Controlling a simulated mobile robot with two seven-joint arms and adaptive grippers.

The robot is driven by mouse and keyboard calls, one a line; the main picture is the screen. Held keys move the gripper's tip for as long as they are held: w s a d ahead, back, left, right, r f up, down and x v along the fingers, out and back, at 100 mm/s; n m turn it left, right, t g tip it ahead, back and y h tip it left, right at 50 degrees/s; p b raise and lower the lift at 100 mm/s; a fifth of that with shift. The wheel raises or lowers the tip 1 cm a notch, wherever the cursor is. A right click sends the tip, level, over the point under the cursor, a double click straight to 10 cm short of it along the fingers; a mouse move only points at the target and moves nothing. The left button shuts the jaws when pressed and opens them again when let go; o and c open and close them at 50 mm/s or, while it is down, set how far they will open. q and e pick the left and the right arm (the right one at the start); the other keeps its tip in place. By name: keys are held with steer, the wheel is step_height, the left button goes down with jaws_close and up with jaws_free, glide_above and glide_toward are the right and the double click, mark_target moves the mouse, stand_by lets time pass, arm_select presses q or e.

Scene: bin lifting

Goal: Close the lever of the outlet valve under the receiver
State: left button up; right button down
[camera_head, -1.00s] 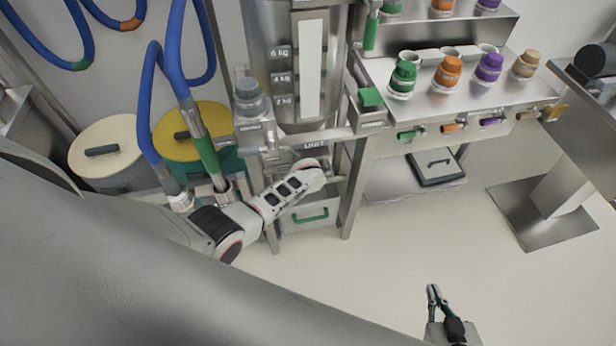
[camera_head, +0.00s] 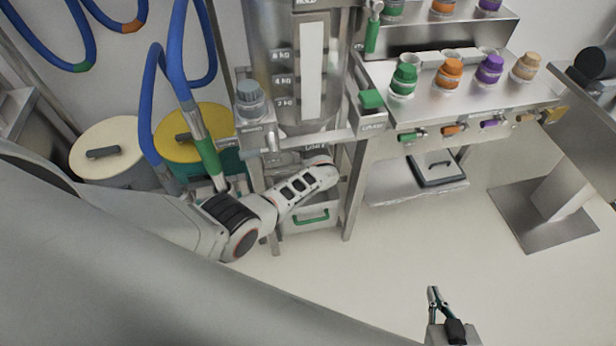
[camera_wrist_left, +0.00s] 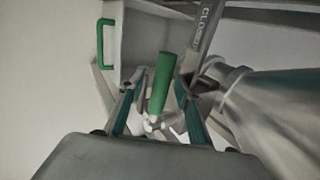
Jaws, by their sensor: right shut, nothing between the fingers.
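The receiver (camera_head: 292,70) is a metal vessel with a pale sight strip and kg marks in the head view. The green lever (camera_wrist_left: 162,82) of the outlet valve shows in the left wrist view, between my left gripper's fingers as seen there. My left gripper (camera_wrist_left: 158,108) is open; I cannot tell if a finger touches the lever. A metal strip lettered "CLO…" (camera_wrist_left: 207,22) stands beyond it. In the head view the left hand is hidden under the receiver. My right gripper (camera_head: 433,292) is shut and empty, low over the floor.
A bin with a green handle (camera_head: 311,219) stands below the receiver. A shiny metal cylinder (camera_wrist_left: 275,110) lies close right of the left fingers. Blue hoses (camera_head: 150,95) and lidded drums (camera_head: 105,150) are at left; a bench with coloured caps (camera_head: 450,95) is at right.

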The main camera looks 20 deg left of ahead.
arm_select(q)
steer(key=shift+d+r, duration=0.15)
steer(key=shift+s+d+r, duration=0.1)
steer(key=shift+d+r, duration=0.05)
steer(key=shift+r, duration=0.2)
steer(key=v, duration=0.7)
stand_by(0.4)
steer(key=shift+s, duration=0.1)
stand_by(0.4)
steer(key=s+a+f+n+t+h, duration=0.1)
steer(key=s+f+n+h, duration=0.1)
steer(key=s+f, duration=0.35)
steer(key=s+r+n+t+h, duration=0.1)
steer(key=s+r, duration=0.2)
steer(key=s, duration=0.3)
steer(key=s+d+r+n+t+h, duration=0.1)
steer(key=s+r+n+h, duration=0.1)
steer(key=s, duration=0.5)
steer(key=s+d+r+n+t+h, duration=0.1)
steer(key=s+r+t, duration=0.1)
steer(key=s+r, duration=0.2)
steer(key=s, duration=0.3)
steer(key=shift+r+n+h, duration=0.25)
steer(key=shift+n+h, duration=0.15)
